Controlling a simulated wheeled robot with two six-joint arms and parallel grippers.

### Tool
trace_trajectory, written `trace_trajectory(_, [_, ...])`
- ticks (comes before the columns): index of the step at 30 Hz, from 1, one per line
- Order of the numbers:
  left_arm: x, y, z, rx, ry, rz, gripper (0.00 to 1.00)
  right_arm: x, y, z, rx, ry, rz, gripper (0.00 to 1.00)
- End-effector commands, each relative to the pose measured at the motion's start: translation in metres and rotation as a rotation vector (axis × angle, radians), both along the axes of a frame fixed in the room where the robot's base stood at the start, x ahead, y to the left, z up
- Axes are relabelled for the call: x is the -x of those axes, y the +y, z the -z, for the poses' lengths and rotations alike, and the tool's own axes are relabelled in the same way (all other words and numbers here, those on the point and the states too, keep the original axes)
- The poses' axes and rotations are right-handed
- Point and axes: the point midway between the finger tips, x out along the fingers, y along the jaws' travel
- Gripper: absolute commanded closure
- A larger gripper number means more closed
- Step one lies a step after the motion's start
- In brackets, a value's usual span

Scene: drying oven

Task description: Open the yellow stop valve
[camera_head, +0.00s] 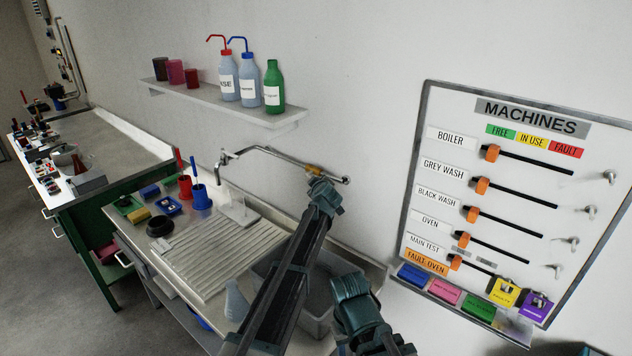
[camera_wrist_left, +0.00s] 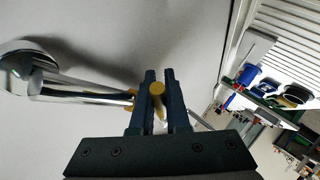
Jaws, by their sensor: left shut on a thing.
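The yellow stop valve (camera_head: 313,169) sits on the chrome wall pipe (camera_head: 278,154) above the sink, near the pipe's wall end. In the left wrist view, the valve's yellow handle (camera_wrist_left: 157,90) lies between the two dark fingers. My left gripper (camera_head: 319,180) is shut on this handle, and its fingers hide part of the valve. The chrome pipe (camera_wrist_left: 75,90) runs from a round wall flange to the fingers. My right gripper (camera_head: 350,287) is over the sink area, apart from the valve; its finger gap cannot be made out.
The sink basin (camera_head: 318,322) and ribbed drainboard (camera_head: 210,255) lie below. A blue cup (camera_head: 201,201) and red cup (camera_head: 185,187) stand at the back left. A shelf (camera_head: 215,106) with bottles is above, and the machines board (camera_head: 431,110) hangs to the right.

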Motion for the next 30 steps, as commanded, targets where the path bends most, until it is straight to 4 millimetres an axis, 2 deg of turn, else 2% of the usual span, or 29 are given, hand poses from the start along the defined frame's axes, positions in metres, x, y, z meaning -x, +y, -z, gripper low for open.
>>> trace_trajectory(4, [0.0, 0.001, 0.0, -0.001, 0.0, 0.0, 1.0, 0.0, 0.0, 0.0, 0.0, 0.0, 0.0, 0.5])
trace_trajectory(5, [0.0, 0.001, 0.0, -0.001, 0.0, 0.0, 0.83, 0.0, 0.0, 0.0, 0.0, 0.0, 0.0, 0.5])
trace_trajectory(9, [0.0, 0.0, 0.0, -0.002, -0.002, 0.0, 0.58, 0.0, 0.0, 0.0, 0.0, 0.0, 0.0, 0.5])
trace_trajectory(20, [-0.001, 0.0, 0.002, -0.017, -0.015, 0.001, 0.56, 0.0, 0.0, 0.006, 0.0, 0.0, 0.0, 0.5])
trace_trajectory(30, [-0.006, 0.006, 0.012, -0.182, -0.133, 0.001, 0.56, 0.0, 0.0, 0.047, 0.0, 0.0, 0.0, 0.5])
